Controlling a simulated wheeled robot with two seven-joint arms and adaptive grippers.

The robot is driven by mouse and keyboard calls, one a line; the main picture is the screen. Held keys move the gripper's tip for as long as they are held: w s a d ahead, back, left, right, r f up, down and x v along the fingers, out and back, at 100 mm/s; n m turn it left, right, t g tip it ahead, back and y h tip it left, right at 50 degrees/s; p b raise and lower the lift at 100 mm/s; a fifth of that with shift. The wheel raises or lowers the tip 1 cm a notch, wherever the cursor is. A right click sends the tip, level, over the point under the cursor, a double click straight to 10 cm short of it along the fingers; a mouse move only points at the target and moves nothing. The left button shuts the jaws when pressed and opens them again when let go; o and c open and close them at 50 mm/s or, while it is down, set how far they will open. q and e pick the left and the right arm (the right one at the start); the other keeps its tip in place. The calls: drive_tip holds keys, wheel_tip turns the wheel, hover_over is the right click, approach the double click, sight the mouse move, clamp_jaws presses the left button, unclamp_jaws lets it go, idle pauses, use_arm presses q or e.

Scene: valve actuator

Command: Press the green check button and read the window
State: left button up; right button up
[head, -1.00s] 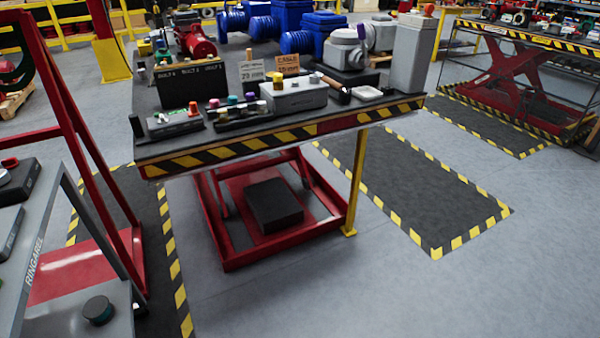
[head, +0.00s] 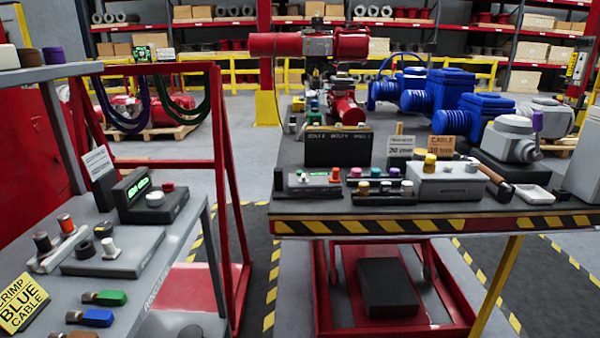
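Neither of my grippers shows in the head view. On the grey bench at left, a dark device (head: 150,196) has a lit green display window (head: 138,188); its characters are too small to read surely. A green-lit spot and a red button (head: 167,187) are on its lower front part. On the middle table, a low box (head: 308,181) also has a small green-lit window and an orange-red knob (head: 335,175). I cannot tell for certain which part is the green check button.
The middle table (head: 420,225) has striped edges and carries blue motors (head: 440,115) and capped parts. A red frame (head: 226,180) stands between them.

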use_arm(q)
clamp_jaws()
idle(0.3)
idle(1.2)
